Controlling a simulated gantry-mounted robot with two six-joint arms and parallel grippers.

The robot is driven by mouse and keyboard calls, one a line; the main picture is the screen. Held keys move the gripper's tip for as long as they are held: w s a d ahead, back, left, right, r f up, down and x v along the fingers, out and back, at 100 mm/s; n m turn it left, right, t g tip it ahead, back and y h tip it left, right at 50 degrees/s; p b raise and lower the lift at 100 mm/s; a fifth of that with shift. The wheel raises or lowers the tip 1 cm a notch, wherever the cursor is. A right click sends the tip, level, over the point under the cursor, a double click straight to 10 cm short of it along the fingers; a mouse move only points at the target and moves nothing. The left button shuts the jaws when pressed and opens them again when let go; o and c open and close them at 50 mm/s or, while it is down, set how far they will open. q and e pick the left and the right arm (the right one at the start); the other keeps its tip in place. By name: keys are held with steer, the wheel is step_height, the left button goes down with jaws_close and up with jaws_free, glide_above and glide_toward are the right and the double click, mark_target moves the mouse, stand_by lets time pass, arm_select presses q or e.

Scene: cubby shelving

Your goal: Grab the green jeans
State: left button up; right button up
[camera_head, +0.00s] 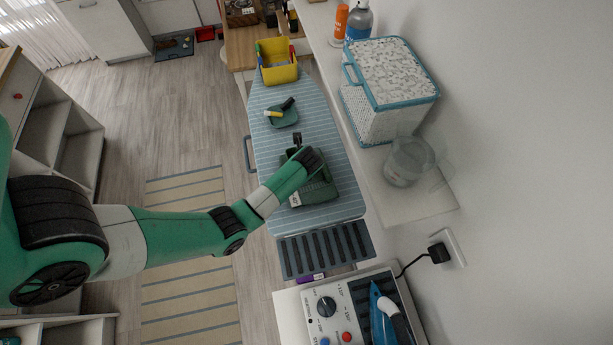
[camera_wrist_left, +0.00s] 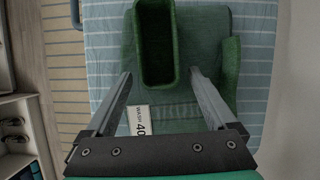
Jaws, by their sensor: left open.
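The green jeans (camera_head: 322,190) lie folded on the blue-striped ironing board (camera_head: 345,207), partly hidden under my left wrist in the head view. In the left wrist view the green jeans (camera_wrist_left: 195,50) show as a flat folded cloth with a white "WASH 40" tag (camera_wrist_left: 139,120). A darker green, open-topped rectangular shape (camera_wrist_left: 155,45) sits on or against the cloth; I cannot tell if it is part of it. My left gripper (camera_wrist_left: 160,73) is open above the jeans, its fingers apart on either side of the cloth's middle, with nothing held. My right gripper does not show.
Farther up the board are a small green tray (camera_head: 284,119) and a yellow bin (camera_head: 279,73). A white-and-blue hamper (camera_head: 395,90) and a clear jar (camera_head: 405,165) stand on the right ledge.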

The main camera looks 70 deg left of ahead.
arm_select(q)
jaws_close()
stand_by(0.5)
